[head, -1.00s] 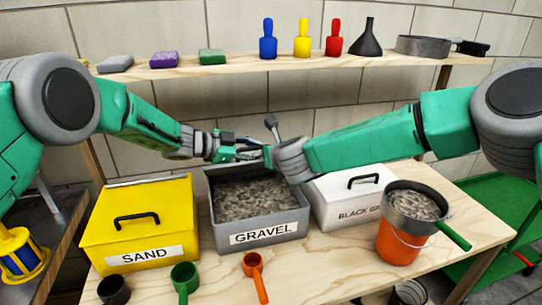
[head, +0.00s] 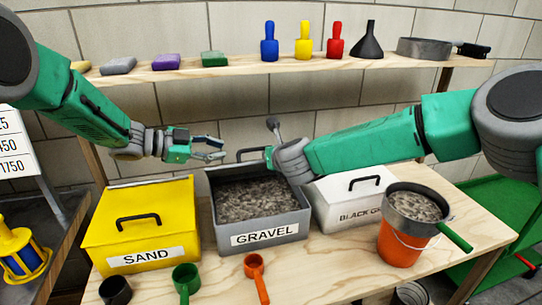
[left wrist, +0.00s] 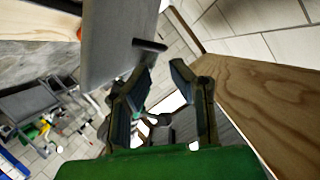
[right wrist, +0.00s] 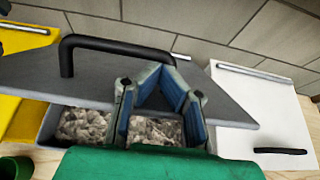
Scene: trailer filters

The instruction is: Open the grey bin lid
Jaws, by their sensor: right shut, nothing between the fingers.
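The grey bin (head: 262,240), labelled GRAVEL, stands mid-table, open at the top with grey gravel inside. Its grey lid is raised at the back; its black handle (head: 252,152) shows over the rear edge. In the right wrist view the lid (right wrist: 215,98) and handle (right wrist: 115,44) lie beyond my fingers. The left wrist view shows a grey panel (left wrist: 115,45) with a black handle, apparently the lid. My left gripper (head: 215,150) is open and empty, left of the handle. My right gripper (right wrist: 155,78) is shut and empty, close to the lid; its wrist hides it in the head view.
A yellow SAND bin (head: 140,215) stands left and a white bin (head: 350,200) right, both closed. An orange bucket (head: 400,245) with a gravel-filled pan is at the right. Scoops lie along the front. A shelf (head: 300,62) with tools runs behind.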

